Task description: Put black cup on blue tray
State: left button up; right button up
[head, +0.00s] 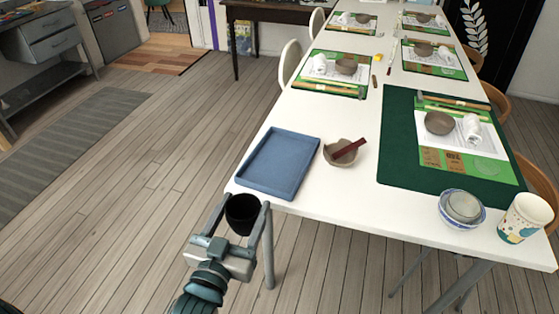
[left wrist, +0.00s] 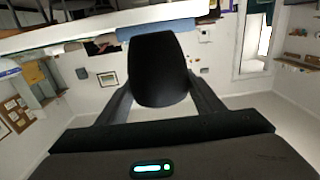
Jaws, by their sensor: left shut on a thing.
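The black cup (head: 242,212) is held between the two fingers of my left gripper (head: 243,210), in front of the near left corner of the white table. It also shows large in the left wrist view (left wrist: 158,70), between the fingers (left wrist: 158,98). The cup looks upright in the head view, its dark opening facing up. The blue tray (head: 279,162) lies flat and empty on the table, just beyond the cup. The tray's blue edge shows behind the cup in the left wrist view (left wrist: 128,33). My right gripper is in neither view.
Right of the tray stands a brown bowl (head: 340,153) with a dark red stick across it. A green mat (head: 398,150), a blue-and-white bowl (head: 447,217) and a patterned cup (head: 523,218) lie further right on the white table (head: 330,195). Open floor is at the left.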

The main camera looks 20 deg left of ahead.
pick_arm(q)
jog(key=w+d+r+m+h+p, duration=0.1)
jog(key=w+d+r+p, duration=0.4)
jog(key=w+d+r, duration=0.5)
jog(key=w, duration=0.3)
jog(key=shift+d+r+h, duration=0.15)
jog(key=shift+d+h, duration=0.25)
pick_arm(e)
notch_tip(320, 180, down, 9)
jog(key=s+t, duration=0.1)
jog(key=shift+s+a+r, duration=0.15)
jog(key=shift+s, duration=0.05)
pick_arm(q)
jog(key=w+a+f, duration=0.5)
jog(key=a+f, duration=0.2)
jog(key=a, duration=0.3)
jog(key=shift+w, duration=0.35)
jog(key=shift+a, duration=0.1)
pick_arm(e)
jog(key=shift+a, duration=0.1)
